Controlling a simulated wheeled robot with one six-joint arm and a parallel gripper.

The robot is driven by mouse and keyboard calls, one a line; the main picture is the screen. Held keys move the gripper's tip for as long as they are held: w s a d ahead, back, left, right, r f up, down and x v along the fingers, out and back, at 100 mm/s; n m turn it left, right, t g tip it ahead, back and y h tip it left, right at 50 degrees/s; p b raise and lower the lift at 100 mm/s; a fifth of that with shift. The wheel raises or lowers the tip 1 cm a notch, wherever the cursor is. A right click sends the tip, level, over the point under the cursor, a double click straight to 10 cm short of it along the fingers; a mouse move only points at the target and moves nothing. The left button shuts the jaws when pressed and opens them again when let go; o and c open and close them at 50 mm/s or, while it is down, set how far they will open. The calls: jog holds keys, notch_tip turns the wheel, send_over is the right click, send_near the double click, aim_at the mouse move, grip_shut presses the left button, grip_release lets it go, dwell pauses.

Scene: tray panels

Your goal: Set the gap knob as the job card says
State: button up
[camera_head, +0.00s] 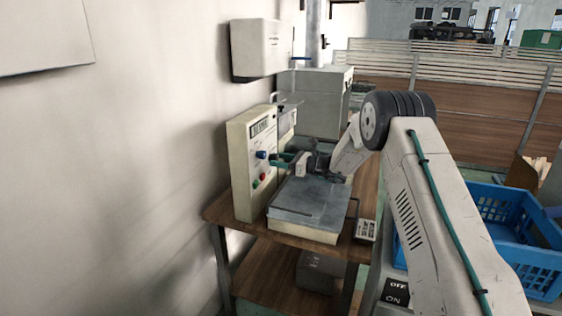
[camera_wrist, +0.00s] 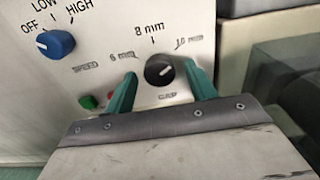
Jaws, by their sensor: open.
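The black gap knob (camera_wrist: 159,71) sits on the cream machine panel (camera_head: 239,169), below marks reading 6 mm, 8 mm and 10 mm. Its white pointer line leans up and right, seemingly toward the 10 mm side. My gripper (camera_wrist: 160,70) is open, with one teal finger on each side of the knob; I cannot tell whether they touch it. In the head view my gripper (camera_head: 284,160) is at the panel and hides the gap knob. A small card with dark print (camera_head: 366,230) lies at the table's right edge; its text is unreadable and I cannot tell if it is the job card.
The blue speed knob (camera_wrist: 55,43) points at OFF, left of the gap knob. Green (camera_wrist: 88,102) and red (camera_wrist: 111,96) buttons sit below, close to the left finger. A grey-topped tray unit (camera_head: 308,203) lies below my gripper. A blue crate (camera_head: 515,230) stands at right.

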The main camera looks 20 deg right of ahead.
jog(key=c, duration=1)
jog(key=n, duration=1.1)
jog(key=shift+d+n, duration=0.1)
jog(key=shift+n, duration=0.2)
jog(key=o, duration=1)
jog(key=shift+w, duration=0.1)
